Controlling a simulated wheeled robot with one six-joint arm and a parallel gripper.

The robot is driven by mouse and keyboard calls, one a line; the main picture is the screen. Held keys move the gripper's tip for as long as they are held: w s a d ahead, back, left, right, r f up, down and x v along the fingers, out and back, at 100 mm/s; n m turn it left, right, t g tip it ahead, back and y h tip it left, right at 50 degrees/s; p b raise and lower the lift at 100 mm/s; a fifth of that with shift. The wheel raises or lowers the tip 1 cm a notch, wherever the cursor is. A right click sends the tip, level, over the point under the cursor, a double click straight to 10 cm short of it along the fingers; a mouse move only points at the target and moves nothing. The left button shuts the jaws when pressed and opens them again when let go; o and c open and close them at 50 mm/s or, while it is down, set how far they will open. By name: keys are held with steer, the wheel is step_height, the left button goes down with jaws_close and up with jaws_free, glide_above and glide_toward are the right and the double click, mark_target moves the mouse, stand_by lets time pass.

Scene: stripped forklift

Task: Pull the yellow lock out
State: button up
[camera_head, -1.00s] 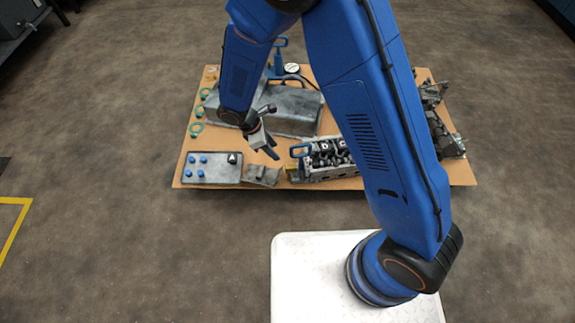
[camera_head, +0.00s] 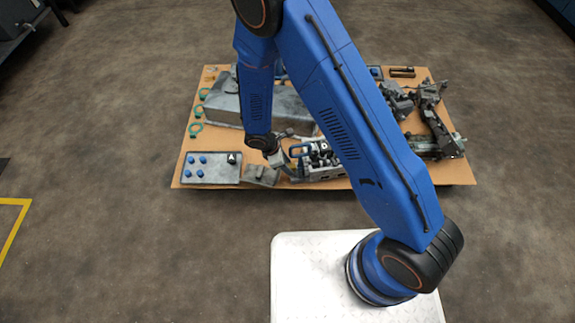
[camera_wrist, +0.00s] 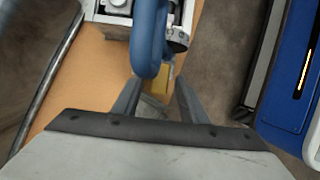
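The yellow lock (camera_wrist: 160,82) shows in the wrist view, just beyond and between the tips of my gripper (camera_wrist: 158,88), partly covered by a blue handle (camera_wrist: 149,38). The two fingers stand apart with nothing clearly held between them. I cannot tell whether they touch the lock. In the head view my gripper (camera_head: 291,171) points down at the left end of the grey engine block (camera_head: 325,172), and the lock is hidden there. The blue handle also shows in the head view (camera_head: 299,147), at the block's left end.
A brown board (camera_head: 183,150) carries the parts. A tray with blue knobs (camera_head: 211,181) and a grey bracket (camera_head: 261,175) lie left of the block. A large grey housing (camera_head: 225,105) stands behind. Dark machine parts (camera_head: 432,110) lie at the right.

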steer(key=shift+f, duration=0.15)
steer(key=shift+c, duration=0.6)
jaws_close()
steer(key=shift+s+a, duration=0.1)
steer(key=shift+a, duration=0.7)
steer(key=shift+o, duration=0.6)
jaws_free()
steer(key=shift+a, duration=0.1)
steer(key=v, duration=1.7)
steer(key=shift+r, duration=0.3)
